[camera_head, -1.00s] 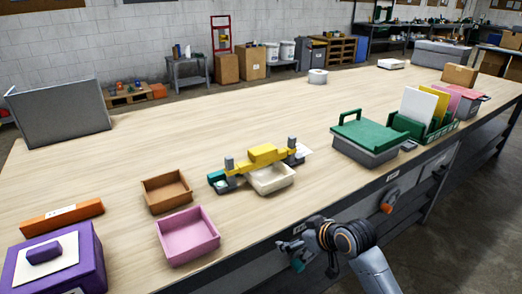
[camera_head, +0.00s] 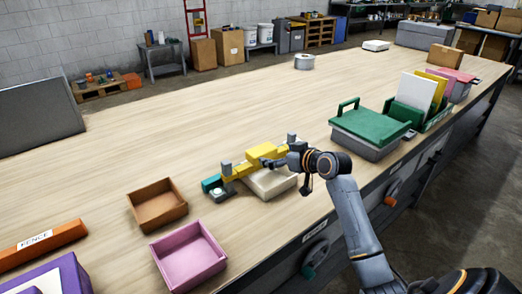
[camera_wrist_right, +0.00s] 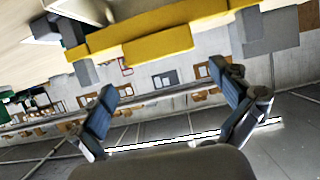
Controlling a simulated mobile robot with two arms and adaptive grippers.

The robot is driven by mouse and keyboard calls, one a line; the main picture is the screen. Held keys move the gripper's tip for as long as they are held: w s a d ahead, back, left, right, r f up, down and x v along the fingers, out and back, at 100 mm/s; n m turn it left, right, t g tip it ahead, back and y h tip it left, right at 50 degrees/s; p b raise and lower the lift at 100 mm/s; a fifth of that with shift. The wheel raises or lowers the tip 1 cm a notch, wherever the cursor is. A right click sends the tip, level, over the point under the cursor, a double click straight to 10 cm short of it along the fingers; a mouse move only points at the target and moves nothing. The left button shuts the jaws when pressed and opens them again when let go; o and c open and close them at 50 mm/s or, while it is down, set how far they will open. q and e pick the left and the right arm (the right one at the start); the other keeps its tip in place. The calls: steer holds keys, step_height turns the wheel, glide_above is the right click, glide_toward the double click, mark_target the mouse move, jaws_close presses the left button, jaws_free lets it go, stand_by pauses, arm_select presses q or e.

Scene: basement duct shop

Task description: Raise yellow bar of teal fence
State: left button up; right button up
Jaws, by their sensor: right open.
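The teal fence stands on the workbench in the head view, its teal end (camera_head: 211,183) at the left. Its yellow bar (camera_head: 240,170) lies low between two grey posts, with a thicker yellow block on its middle. The bar also spans the top of the right wrist view (camera_wrist_right: 150,38). My right gripper (camera_head: 272,163) is at the bar's near side, over the cream tray, and hides part of the bar. In the right wrist view its two fingers (camera_wrist_right: 165,104) are apart with nothing between them; the bar appears beyond them. My left gripper is out of view.
A cream tray (camera_head: 274,187) sits in front of the fence. A brown tray (camera_head: 158,215) and a pink tray (camera_head: 190,262) are to its left. A green-lidded box (camera_head: 366,130) stands to the right.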

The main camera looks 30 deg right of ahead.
mark_target(265, 151)
steer(key=x, duration=0.7)
steer(key=shift+w+f, duration=0.15)
steer(key=shift+w, duration=0.05)
steer(key=shift+w+a+f, duration=0.1)
steer(key=shift+w+f, duration=0.05)
steer(key=shift+w, duration=0.15)
steer(key=shift+w+f, duration=0.1)
steer(key=shift+w, duration=0.1)
steer(key=shift+c, duration=0.6)
steer(key=c, duration=1.2)
step_height(265, 151, up, 5)
steer(key=p, duration=0.3)
steer(key=shift+f, duration=0.25)
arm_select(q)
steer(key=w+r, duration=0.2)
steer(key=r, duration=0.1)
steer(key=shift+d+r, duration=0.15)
